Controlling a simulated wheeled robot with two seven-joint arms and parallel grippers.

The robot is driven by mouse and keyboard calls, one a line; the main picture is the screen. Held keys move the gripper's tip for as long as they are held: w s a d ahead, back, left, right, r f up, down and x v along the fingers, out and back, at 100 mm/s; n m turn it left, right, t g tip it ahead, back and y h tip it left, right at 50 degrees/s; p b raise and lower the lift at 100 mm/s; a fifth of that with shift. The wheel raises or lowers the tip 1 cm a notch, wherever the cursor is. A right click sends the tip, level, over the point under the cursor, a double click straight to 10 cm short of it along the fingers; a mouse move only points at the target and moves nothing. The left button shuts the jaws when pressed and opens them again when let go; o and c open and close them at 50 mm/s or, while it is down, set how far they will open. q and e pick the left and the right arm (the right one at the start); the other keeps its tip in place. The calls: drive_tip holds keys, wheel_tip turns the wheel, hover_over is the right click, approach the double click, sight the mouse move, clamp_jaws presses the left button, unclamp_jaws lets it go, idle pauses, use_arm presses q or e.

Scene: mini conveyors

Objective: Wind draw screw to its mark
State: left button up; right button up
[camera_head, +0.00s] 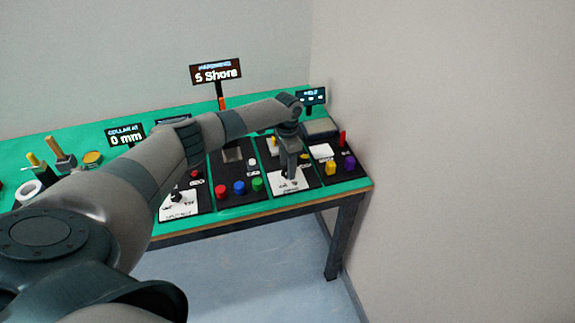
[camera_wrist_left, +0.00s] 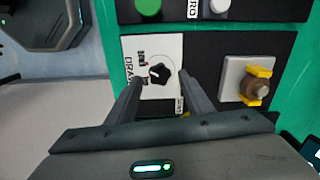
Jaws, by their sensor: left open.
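The draw screw shows in the left wrist view as a black lobed knob (camera_wrist_left: 161,74) on a white plate (camera_wrist_left: 135,48), with partly legible lettering beginning "DRA" and a small scale beside it. My left gripper (camera_wrist_left: 160,81) is open, with one finger on each side of the knob in that view. Whether the fingers touch it I cannot tell. In the head view my left gripper (camera_head: 288,176) points down over the white plate (camera_head: 299,184), partly hiding the knob. My right gripper is not in view.
A yellow clamp with a brown round piece (camera_wrist_left: 254,90) sits beside the knob's plate. Red (camera_head: 221,190), blue (camera_head: 239,187) and green (camera_head: 257,184) buttons are on the panel to the left. A sign reads "5 Shore" (camera_head: 216,73). A wall stands right of the table.

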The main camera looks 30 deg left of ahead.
use_arm(q)
drive_tip(key=shift+f, duration=0.6)
drive_tip(key=c, duration=1.1)
drive_tip(key=shift+o, duration=0.3)
drive_tip(key=shift+m, duration=0.5)
drive_tip(key=m+b, duration=0.1)
drive_tip(key=m, duration=0.1)
drive_tip(key=shift+m, duration=0.4)
drive_tip(key=shift+r+m+b, duration=0.1)
drive_tip(key=shift+m+b, duration=0.7)
drive_tip(key=shift+m, duration=1.4)
